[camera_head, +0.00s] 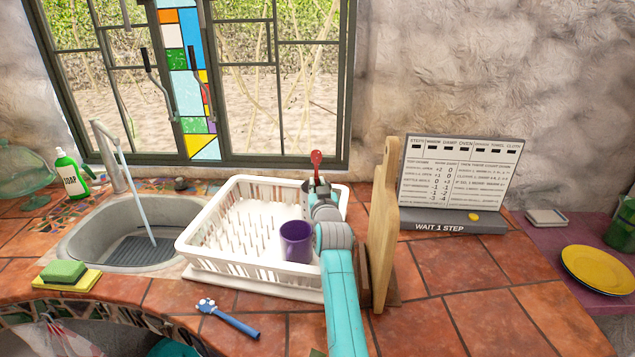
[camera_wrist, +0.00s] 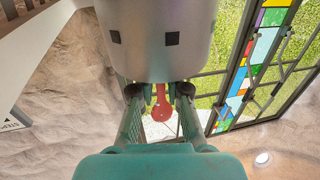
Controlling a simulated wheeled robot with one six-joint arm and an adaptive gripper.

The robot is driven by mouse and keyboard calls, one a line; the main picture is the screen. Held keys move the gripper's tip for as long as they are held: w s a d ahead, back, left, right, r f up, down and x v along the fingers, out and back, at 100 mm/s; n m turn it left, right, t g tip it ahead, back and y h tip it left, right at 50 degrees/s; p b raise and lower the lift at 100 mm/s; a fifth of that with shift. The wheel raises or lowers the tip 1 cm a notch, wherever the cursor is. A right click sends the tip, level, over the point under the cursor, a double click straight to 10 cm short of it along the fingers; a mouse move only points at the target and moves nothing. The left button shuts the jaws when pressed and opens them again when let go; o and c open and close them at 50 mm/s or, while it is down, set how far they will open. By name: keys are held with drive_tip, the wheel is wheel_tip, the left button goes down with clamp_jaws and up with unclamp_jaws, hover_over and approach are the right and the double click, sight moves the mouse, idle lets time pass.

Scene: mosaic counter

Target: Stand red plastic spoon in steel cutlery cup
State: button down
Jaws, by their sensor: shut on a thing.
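The red spoon (camera_head: 316,158) is upright with its bowl up, above the back right of the dish rack. My gripper (camera_head: 318,182) is shut on it. In the wrist view the spoon (camera_wrist: 161,106) is between the fingertips (camera_wrist: 159,92). A grey cylinder with dark square holes, which looks like the steel cutlery cup (camera_wrist: 160,42), fills the top of that view, right by the fingertips. The spoon's lower handle is hidden; I cannot tell whether it is inside the cup. I cannot make out the cup behind my arm in the head view.
The white dish rack (camera_head: 215,262) holds a purple cup (camera_head: 296,242). A wooden board (camera_head: 383,230) stands close right of my arm. A sign (camera_head: 455,182) stands behind it. A blue utensil (camera_head: 230,320) lies in front. The sink (camera_head: 90,235) is left; right counter tiles are clear.

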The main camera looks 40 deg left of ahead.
sight(317, 153)
idle(0.3)
drive_tip(key=c, duration=1.1)
unclamp_jaws()
wheel_tip(317, 153, up, 10)
drive_tip(key=shift+f, duration=0.1)
